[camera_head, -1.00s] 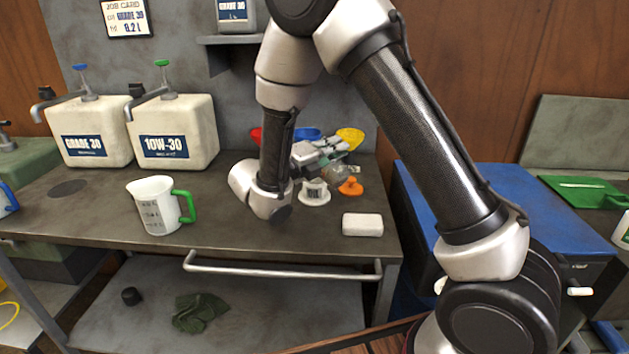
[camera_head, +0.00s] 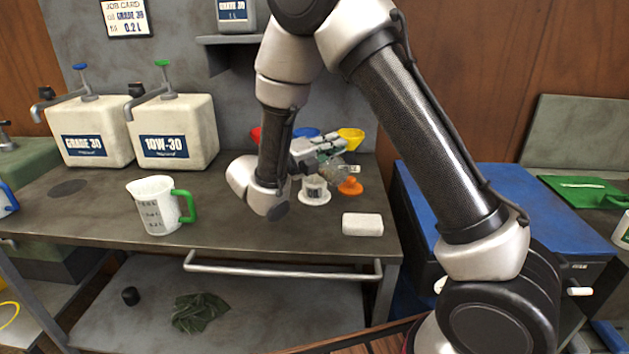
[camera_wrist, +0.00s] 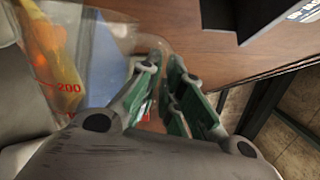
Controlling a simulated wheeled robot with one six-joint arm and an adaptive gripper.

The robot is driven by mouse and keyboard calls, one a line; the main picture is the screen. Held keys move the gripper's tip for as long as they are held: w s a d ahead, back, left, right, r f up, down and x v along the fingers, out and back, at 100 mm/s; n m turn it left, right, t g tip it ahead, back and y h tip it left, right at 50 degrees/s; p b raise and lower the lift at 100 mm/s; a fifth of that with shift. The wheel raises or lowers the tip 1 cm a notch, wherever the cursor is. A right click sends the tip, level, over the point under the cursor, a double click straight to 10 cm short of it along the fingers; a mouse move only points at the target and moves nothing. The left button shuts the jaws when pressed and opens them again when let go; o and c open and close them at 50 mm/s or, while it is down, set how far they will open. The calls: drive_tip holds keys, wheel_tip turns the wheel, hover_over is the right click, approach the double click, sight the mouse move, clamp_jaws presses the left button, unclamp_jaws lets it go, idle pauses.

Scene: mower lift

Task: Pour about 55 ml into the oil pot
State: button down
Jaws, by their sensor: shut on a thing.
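A clear beaker with red marks, one reading 200 (camera_wrist: 60,88), fills the left of the wrist view. My gripper (camera_wrist: 160,95) is shut on it. In the head view my gripper (camera_head: 335,152) is at the back of the bench, partly hidden by my wrist. The beaker (camera_head: 333,177) hangs tilted just below it, beside and slightly above a small white pot with a dark label (camera_head: 315,189). This looks like the oil pot and stands on a wide white base. Whether liquid is flowing, and how much is in either vessel, I cannot tell.
An orange piece (camera_head: 350,187) sits right of the pot. A measuring jug with a green handle (camera_head: 158,205) and two pump cans (camera_head: 172,130) stand left. Red, blue and yellow funnels (camera_head: 350,138) are behind. The front middle bench is clear.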

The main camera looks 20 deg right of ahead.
sight(339, 161)
drive_tip(key=shift+w+a+r+n, duration=0.2)
drive_tip(key=shift+w+r+n, duration=0.1)
drive_tip(key=shift+w+n, duration=0.2)
idle(0.3)
drive_tip(key=s+f+m, duration=0.1)
drive_tip(key=m, duration=0.1)
drive_tip(key=s+d+f+m, duration=0.1)
drive_tip(key=s, duration=0.1)
drive_tip(key=shift+d+f+m, duration=0.2)
drive_tip(key=shift+m, duration=0.2)
drive_tip(key=shift+s+f, duration=0.1)
drive_tip(key=shift+f, duration=0.05)
idle(0.4)
